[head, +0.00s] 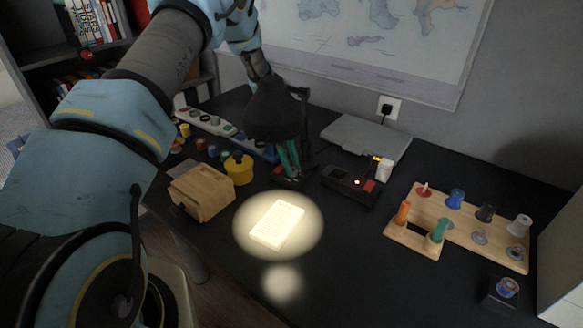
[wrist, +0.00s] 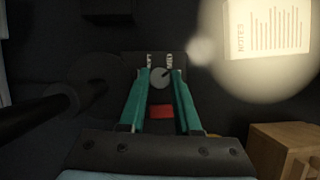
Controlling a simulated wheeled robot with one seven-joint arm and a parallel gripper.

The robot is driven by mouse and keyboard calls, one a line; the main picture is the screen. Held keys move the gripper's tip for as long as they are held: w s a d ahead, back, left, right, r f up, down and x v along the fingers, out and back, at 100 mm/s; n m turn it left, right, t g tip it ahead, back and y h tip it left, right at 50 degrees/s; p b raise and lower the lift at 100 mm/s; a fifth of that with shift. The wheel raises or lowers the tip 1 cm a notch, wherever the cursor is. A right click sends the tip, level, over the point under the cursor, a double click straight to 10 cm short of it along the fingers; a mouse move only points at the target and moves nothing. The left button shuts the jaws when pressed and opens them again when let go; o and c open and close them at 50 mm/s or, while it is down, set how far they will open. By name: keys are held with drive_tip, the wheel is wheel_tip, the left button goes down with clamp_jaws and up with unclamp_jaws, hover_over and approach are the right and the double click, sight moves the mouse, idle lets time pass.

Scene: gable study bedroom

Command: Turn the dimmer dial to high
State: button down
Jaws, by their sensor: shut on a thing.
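The dimmer dial (wrist: 160,78) is a small grey round knob on a dark panel in the wrist view. A dark pointer mark on it points up and to the right. Two small pale labels (wrist: 169,60) sit just beyond it, too small to read. My gripper (wrist: 160,74) has its teal fingers shut on the dial, one on each side. In the head view my gripper (head: 289,160) reaches down behind the black lamp shade (head: 275,108). The dial is hidden there.
A red patch (wrist: 161,111) lies between my fingers. The lamp lights a notepad (head: 277,224). A black device (head: 345,184), grey laptop (head: 362,137) and wooden spool rack (head: 470,226) are right. The front desk is clear.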

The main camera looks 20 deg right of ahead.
drive_tip(key=shift+m, duration=0.3)
idle(0.4)
drive_tip(key=c, duration=0.6)
unclamp_jaws()
